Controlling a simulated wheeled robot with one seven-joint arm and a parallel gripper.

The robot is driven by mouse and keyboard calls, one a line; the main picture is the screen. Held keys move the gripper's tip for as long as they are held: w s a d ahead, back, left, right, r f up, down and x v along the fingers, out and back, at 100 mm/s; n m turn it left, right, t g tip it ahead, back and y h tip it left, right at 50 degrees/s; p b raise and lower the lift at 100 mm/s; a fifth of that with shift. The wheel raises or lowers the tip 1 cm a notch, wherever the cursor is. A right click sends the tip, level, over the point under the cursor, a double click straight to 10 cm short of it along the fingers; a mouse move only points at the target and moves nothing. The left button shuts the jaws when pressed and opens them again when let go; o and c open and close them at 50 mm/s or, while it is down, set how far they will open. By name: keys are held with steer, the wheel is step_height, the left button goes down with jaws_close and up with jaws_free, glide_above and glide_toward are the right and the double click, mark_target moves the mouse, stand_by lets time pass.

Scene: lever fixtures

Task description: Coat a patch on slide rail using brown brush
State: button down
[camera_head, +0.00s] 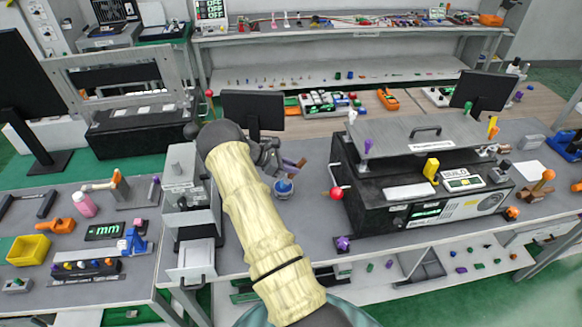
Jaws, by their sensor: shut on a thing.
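My gripper (272,157) shows past the end of my cream-sleeved arm, above the middle bench. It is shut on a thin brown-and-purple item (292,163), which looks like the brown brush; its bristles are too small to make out. Just below it stands a small round cup (284,189) with a blue top or content. I cannot tell whether the held item touches the cup. No slide rail can be picked out for certain; a grey upright machine with a sliding front (190,200) stands left of my arm, partly hidden by it.
A dark monitor (253,111) stands behind my gripper. To the right is a large black machine (430,185) with a red ball knob (336,193) on its near side. A purple knob (343,243) lies near the bench's front edge. Bare bench lies around the cup.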

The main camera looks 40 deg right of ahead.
steer(key=shift+r+p, duration=1.9)
steer(key=shift+r, duration=1.55)
steer(key=shift+a, duration=0.1)
